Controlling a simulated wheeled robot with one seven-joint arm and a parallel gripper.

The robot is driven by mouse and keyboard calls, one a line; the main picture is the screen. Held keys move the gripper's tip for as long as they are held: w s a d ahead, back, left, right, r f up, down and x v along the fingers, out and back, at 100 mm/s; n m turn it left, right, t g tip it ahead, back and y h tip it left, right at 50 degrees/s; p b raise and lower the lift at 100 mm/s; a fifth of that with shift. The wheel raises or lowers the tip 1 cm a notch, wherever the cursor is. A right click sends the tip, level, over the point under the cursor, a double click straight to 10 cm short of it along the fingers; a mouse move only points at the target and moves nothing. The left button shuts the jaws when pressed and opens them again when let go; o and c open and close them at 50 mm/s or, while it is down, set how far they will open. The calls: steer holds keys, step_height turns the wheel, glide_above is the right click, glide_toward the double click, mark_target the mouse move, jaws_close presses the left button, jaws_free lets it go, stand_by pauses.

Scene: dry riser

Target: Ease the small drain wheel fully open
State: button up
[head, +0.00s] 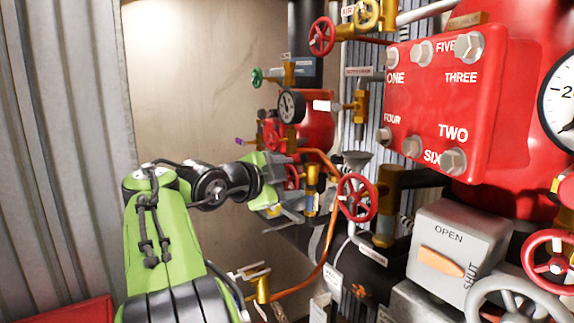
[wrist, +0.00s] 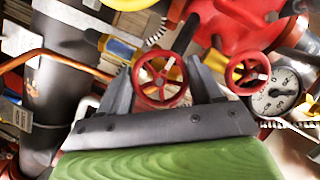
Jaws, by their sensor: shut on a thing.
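In the wrist view, a small red handwheel (wrist: 160,82) with spokes sits between the two grey fingers of my gripper (wrist: 158,70). The fingers are shut on its rim, one on each side. In the head view, my gripper (head: 284,192) reaches in at the middle, and part of this red wheel (head: 292,177) shows between its fingers, on a brass valve. The rest of the wheel is hidden by the gripper. I cannot read a label that names it as the drain wheel, nor tell how far it is turned.
Another red wheel (head: 357,197) on a brass valve stands close to the right of my gripper. An orange pipe (head: 331,235) curves below it. A pressure gauge (head: 291,106) is above. In the wrist view, a second red wheel (wrist: 247,73) and a gauge (wrist: 275,91) are close by.

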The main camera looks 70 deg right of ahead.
steer(key=shift+r+n+g+y+p, duration=0.2)
steer(key=shift+n+y+p, duration=0.15)
steer(key=shift+n+p, duration=0.5)
steer(key=shift+r+n+g+y+p, duration=0.15)
steer(key=shift+n+y+p, duration=0.3)
steer(key=shift+p, duration=0.7)
steer(key=shift+f, duration=0.1)
steer(key=shift+s, duration=0.1)
steer(key=o, duration=1.1)
steer(key=shift+c, duration=0.2)
